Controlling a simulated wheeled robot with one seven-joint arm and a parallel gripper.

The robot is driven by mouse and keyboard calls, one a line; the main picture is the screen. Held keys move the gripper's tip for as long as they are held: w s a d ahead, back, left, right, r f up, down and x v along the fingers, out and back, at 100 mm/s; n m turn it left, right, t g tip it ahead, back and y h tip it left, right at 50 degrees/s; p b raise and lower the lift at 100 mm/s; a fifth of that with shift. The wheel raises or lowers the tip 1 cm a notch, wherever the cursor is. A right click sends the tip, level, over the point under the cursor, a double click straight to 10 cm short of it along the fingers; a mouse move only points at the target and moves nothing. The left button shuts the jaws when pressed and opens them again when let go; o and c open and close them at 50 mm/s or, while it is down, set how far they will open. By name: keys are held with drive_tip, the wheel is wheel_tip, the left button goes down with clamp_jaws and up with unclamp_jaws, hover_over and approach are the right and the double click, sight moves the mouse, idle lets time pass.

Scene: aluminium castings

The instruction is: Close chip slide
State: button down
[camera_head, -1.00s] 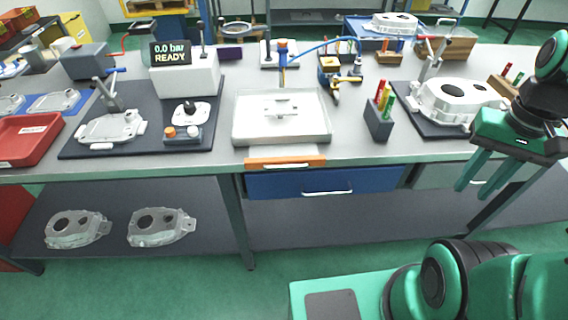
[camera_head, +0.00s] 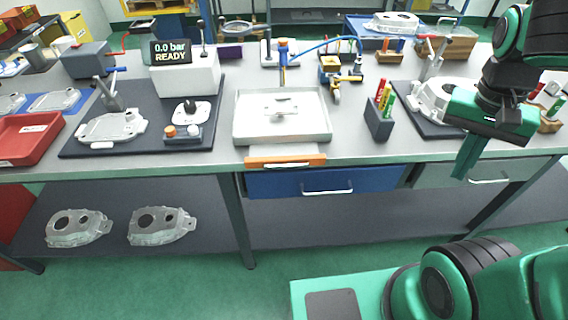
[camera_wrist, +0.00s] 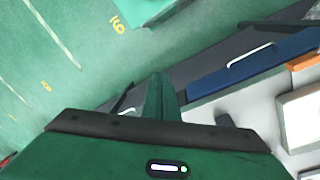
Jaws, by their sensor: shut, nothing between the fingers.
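The chip slide (camera_head: 285,162) has an orange front with a pale handle bar, at the bench's front edge just below the white tray (camera_head: 240,138). How far it sticks out is hard to tell. Its orange front also shows at the right edge of the wrist view (camera_wrist: 304,61). My gripper (camera_head: 464,174) is shut and empty, fingers pointing down, in front of the bench's right part. It is well to the right of the slide and apart from it. In the wrist view my fingers (camera_wrist: 160,82) lie together.
A dark holder with coloured markers (camera_head: 379,122) stands right of the tray. Free floor lies before the bench.

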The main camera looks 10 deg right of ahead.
drive_tip(key=w+a+r+m+t+h, duration=0.15)
drive_tip(key=w+a, duration=0.25)
drive_tip(key=a, duration=0.5)
drive_tip(key=w+a+r+m+t+h, duration=0.1)
drive_tip(key=w+a+m+h, duration=0.2)
drive_tip(key=a, duration=0.6)
drive_tip(key=s+a+m+t+y, duration=0.1)
drive_tip(key=s+a+m+t, duration=0.15)
drive_tip(key=a, duration=0.75)
drive_tip(key=s+a+m+t, duration=0.15)
drive_tip(key=s+a, duration=0.25)
drive_tip(key=a, duration=0.6)
approach(284, 167)
drive_tip(key=s+d+f, duration=0.2)
drive_tip(key=d+f, duration=0.2)
drive_tip(key=shift+m+g, duration=0.35)
drive_tip(key=shift+w+a+f, duration=0.1)
drive_tip(key=shift+w+f, duration=0.1)
drive_tip(key=shift+w, duration=0.5)
drive_tip(key=shift+w+a+f, duration=0.1)
drive_tip(key=shift+w+f, duration=0.05)
drive_tip(key=shift+w, duration=0.6)
drive_tip(key=shift+w+a+f, duration=0.1)
drive_tip(key=shift+w+f, duration=0.1)
drive_tip(key=shift+w, duration=0.5)
